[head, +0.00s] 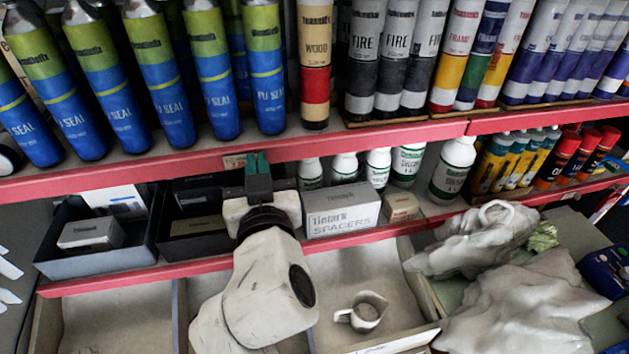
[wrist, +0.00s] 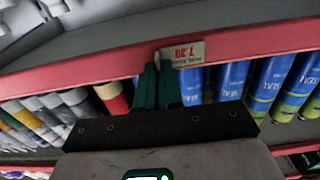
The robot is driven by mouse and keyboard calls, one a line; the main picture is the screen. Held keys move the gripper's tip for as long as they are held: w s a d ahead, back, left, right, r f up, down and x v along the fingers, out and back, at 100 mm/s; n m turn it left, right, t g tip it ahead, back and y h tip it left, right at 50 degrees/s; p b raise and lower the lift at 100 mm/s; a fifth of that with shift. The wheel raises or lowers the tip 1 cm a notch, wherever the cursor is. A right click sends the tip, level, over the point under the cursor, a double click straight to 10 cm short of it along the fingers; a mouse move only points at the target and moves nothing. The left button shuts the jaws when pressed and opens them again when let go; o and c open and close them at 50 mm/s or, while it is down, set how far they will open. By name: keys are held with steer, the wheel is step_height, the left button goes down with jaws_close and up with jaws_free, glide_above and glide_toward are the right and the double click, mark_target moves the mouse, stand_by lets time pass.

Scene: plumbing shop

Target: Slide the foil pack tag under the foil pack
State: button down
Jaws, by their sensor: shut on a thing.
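The foil packs (head: 170,90) are blue and green tubes marked PU SEAL, standing in a row at the left of the upper shelf. They show upside down in the wrist view (wrist: 270,84). The foil pack tag (head: 235,161) is a small cream card with red figures on the red shelf edge below the right end of that row. It shows clearly in the wrist view (wrist: 188,54). My gripper (head: 257,163) has green fingers at that edge, beside the tag. The fingers (wrist: 158,82) are close together on the tag's side; their tips partly hide it.
A WOOD tube (head: 315,65) stands just right of the foil packs, then grey FIRE tubes (head: 395,55). Below are a SPACERS box (head: 340,209), white bottles (head: 453,168) and dark bins (head: 100,240). A white jug (head: 362,312) and wrapped bundles (head: 520,305) lie lower right.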

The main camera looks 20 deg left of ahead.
mark_target(204, 161)
steer(key=s+a+b, duration=0.1)
steer(key=a, duration=0.1)
steer(key=s+a+b, duration=0.1)
steer(key=s+a, duration=0.1)
steer(key=s+a+b, duration=0.1)
steer(key=a, duration=0.2)
steer(key=shift+s, duration=0.4)
steer(key=c, duration=1.3)
jaws_free()
steer(key=b+v, duration=0.1)
steer(key=v, duration=0.9)
steer(key=shift+s+d, duration=0.3)
